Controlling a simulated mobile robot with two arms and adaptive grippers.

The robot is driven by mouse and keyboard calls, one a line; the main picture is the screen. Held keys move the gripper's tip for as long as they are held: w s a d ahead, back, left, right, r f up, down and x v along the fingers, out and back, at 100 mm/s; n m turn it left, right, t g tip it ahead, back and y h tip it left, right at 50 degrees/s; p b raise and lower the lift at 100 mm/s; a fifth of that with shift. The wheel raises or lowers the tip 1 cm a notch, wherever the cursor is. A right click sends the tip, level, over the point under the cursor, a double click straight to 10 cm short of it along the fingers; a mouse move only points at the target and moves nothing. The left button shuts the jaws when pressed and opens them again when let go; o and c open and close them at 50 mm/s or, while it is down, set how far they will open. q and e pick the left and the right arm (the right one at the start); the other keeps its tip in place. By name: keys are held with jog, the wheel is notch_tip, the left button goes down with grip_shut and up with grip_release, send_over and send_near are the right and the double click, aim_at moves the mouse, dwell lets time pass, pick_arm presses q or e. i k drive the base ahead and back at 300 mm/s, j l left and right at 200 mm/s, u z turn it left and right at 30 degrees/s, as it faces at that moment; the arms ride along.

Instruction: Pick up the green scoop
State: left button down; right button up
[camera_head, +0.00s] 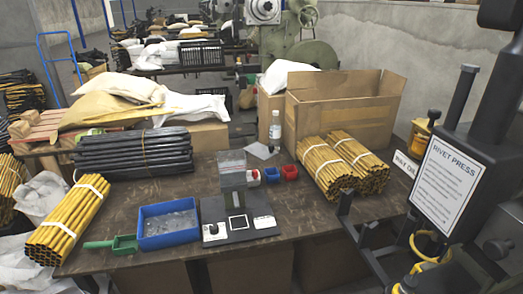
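The green scoop (124,244) lies on the brown table (290,214), near its front edge. Its handle points left and its bowl is on the right, close to the left side of the blue tray (168,236). The yellow tube bundle (62,232) is to the left of the handle, with a gap between. The scoop shows fully and nothing covers it. Neither of my grippers is in view.
A black device with a clear box (232,168) stands right of the tray. Black tubes (135,155), more yellow tubes (342,166) and a cardboard box (340,108) are behind. The rivet press sign (447,188) stands at right. Bare tabletop lies behind the scoop.

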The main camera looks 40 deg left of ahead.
aim_at(126, 244)
jog(key=u, duration=2.35)
jog(key=z, duration=0.2)
jog(key=i+j+z, duration=0.15)
jog(key=z, duration=0.15)
jog(key=i+j+z, duration=0.1)
jog(key=j+z, duration=0.2)
jog(key=i+j+z, duration=0.1)
jog(key=j+z, duration=0.2)
jog(key=j, duration=0.1)
